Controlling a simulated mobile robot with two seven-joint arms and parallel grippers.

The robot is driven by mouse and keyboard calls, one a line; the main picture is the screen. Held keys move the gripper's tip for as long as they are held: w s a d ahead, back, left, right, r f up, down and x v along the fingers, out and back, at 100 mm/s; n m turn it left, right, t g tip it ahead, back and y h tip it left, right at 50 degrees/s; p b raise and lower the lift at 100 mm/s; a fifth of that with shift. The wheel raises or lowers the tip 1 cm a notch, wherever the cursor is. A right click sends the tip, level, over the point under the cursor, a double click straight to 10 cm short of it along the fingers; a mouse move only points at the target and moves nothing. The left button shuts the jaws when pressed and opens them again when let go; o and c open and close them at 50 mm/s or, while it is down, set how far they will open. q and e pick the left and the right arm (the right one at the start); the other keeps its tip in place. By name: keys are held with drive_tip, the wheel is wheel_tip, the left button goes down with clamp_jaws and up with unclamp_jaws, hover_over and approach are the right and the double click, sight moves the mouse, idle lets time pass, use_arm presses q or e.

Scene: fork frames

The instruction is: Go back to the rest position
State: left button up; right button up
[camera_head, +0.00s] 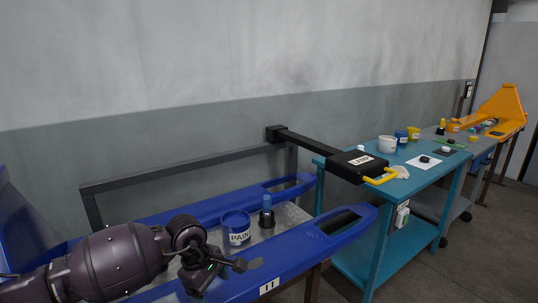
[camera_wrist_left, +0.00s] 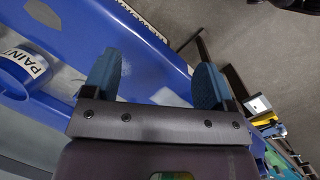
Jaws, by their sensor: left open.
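My left gripper (camera_head: 228,266) comes in from the lower left in the head view, over the blue fork frame (camera_head: 300,250). In the left wrist view its two blue-padded fingers (camera_wrist_left: 155,85) stand wide apart with nothing between them. A blue paint can (camera_head: 236,228) with a white label stands just beyond the gripper, apart from it. The can also shows in the left wrist view (camera_wrist_left: 24,65), at the left edge. My right gripper is in neither view.
A blue-capped bottle (camera_head: 266,212) stands on the grey surface beside the can. A black box with a yellow handle (camera_head: 360,165) juts out on a dark arm. A teal table (camera_head: 400,185) with cups stands right, then a grey cart and orange frame (camera_head: 503,104). Floor is clear at lower right.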

use_arm(q)
drive_tip(key=s+d+r+n+t+h, duration=0.2)
drive_tip(key=d+r+n+t+h, duration=0.1)
drive_tip(key=d+r+n+h, duration=1.2)
drive_tip(key=w+a+f+n+t+y, duration=0.1)
drive_tip(key=a+f+n+t+y, duration=0.15)
drive_tip(key=a+n+t, duration=0.75)
drive_tip(key=w+a+f+n+t+y, duration=0.1)
drive_tip(key=n+t+y, duration=0.25)
drive_tip(key=n, duration=1.15)
drive_tip(key=s+a+f+n+y, duration=0.5)
drive_tip(key=a+f+n+y, duration=0.2)
drive_tip(key=a+f+n, duration=0.35)
drive_tip(key=s+a+f+n+g+y, duration=0.2)
drive_tip(key=s+a+f+n, duration=0.2)
drive_tip(key=s+f, duration=0.5)
drive_tip(key=s+a+f+n+g+y, duration=0.2)
drive_tip(key=s+f, duration=0.7)
drive_tip(key=s, duration=0.5)
drive_tip(key=shift+a+f+n+g+y, duration=0.25)
drive_tip(key=shift+a+n+g+y, duration=0.15)
drive_tip(key=shift+a+n+g, duration=0.5)
